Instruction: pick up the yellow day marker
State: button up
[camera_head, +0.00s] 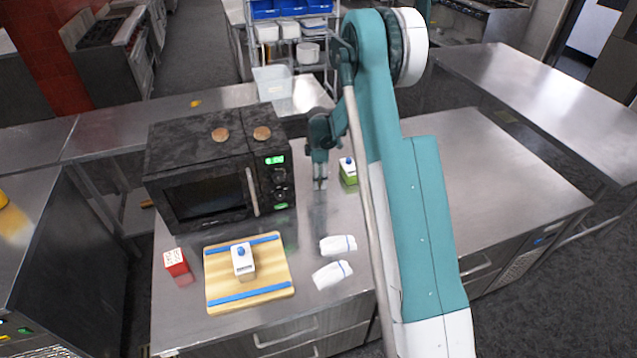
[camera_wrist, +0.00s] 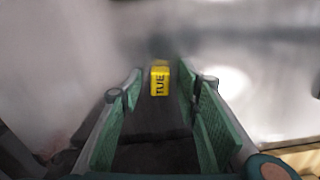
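The yellow day marker (camera_wrist: 160,80) is a small block with "TUE" in dark letters on its face. In the wrist view it shows between the fingertips of my open gripper (camera_wrist: 160,95), near the middle of the picture. I cannot tell whether it is level with the tips or a little beyond them. No finger visibly touches it. In the head view my gripper (camera_head: 320,182) points down over the steel counter, right of the black microwave. I cannot make out the marker there; the gripper may hide it.
The black microwave (camera_head: 210,170) stands close on the left, with two round brown items on top. A green-based white-topped container (camera_head: 348,171) stands just right of my gripper. In front are a wooden board (camera_head: 222,291), a red box (camera_head: 176,263) and white wrapped bundles (camera_head: 332,274). The counter's right is clear.

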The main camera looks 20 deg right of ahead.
dwell(0.3)
jog(key=c, duration=0.9)
jog(key=shift+o, duration=0.2)
jog(key=shift+r, duration=0.1)
notch_tip(320, 180, up, 10)
jog(key=shift+b, duration=0.4)
dwell(0.3)
